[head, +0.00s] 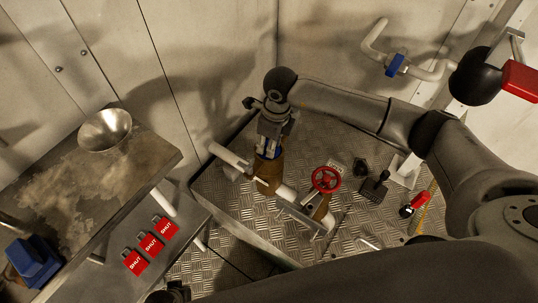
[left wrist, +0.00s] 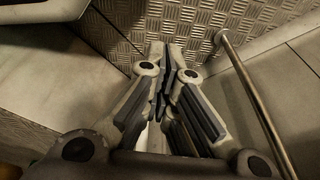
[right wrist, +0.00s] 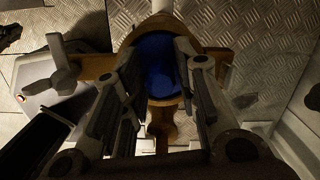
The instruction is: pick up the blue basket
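The blue basket (right wrist: 158,66) sits inside a round brown housing (right wrist: 187,98), seen from above in the right wrist view. In the head view only a little blue shows at the housing's mouth (head: 269,153), and the brown housing body (head: 268,173) is below it. My right gripper (head: 269,147) points down at the housing's mouth. Its two fingers stand apart on either side of the blue in the right wrist view (right wrist: 160,62); I cannot tell whether they touch it. My left gripper (left wrist: 166,62) is shut and empty, above the floor.
White pipes (head: 229,157) join the housing. A red handwheel (head: 326,179) stands close to its right. On the left, a bench (head: 150,150) holds a metal bowl (head: 105,130) and a blue block-like object (head: 32,262). Red SHUT tags (head: 151,244) lie on a lower surface. Walls stand behind.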

